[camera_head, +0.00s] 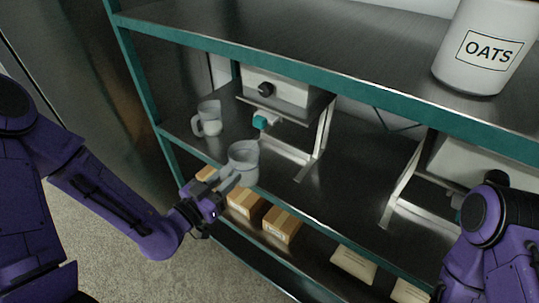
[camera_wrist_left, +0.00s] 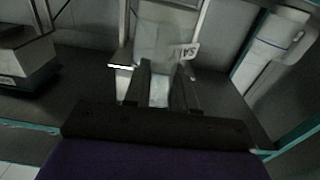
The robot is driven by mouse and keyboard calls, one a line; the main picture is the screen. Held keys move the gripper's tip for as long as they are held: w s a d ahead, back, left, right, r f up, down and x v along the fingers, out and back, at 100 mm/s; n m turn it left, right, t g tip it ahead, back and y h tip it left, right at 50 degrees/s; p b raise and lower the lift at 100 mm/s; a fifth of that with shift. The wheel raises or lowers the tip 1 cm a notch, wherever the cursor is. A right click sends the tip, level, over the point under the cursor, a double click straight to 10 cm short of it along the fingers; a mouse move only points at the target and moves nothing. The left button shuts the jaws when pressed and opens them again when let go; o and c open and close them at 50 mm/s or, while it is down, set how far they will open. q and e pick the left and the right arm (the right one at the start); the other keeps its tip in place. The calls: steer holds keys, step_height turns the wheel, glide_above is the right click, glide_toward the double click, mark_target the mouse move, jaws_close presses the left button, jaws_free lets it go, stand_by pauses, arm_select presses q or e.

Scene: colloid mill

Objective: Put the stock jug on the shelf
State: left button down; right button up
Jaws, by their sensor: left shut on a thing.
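A grey jug (camera_head: 243,160) is held by my left gripper (camera_head: 226,184) at the front edge of the middle shelf (camera_head: 330,195). The jug looks roughly upright and covers part of the teal edge; I cannot tell whether it touches the shelf. The jug (camera_wrist_left: 165,45) also shows in the left wrist view, between the two dark fingers (camera_wrist_left: 163,90). A second, similar grey jug with a handle (camera_head: 209,119) stands on the middle shelf at the left. Which one is the stock jug I cannot read. My right gripper is out of view; only part of that arm shows.
A white OATS tub (camera_head: 485,45) stands on the top shelf. A grey machine with a black knob (camera_head: 275,88) and light legs stands behind the held jug. Boxes (camera_head: 282,224) and pale packets (camera_head: 354,262) lie on the lower shelf.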

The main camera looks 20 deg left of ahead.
mark_target(241, 184)
arm_select(q)
steer(key=x, duration=0.4)
steer(key=shift+d+r, duration=0.15)
steer(key=shift+d, duration=0.05)
steer(key=x, duration=0.7)
steer(key=f+x, duration=0.1)
steer(key=x, duration=0.2)
steer(key=shift+w, duration=0.3)
step_height(241, 184, down, 3)
steer(key=shift+a+f+b, duration=0.1)
steer(key=shift+b, duration=0.9)
steer(key=shift+w, duration=0.1)
steer(key=c, duration=1.1)
jaws_free()
steer(key=shift+o, duration=0.9)
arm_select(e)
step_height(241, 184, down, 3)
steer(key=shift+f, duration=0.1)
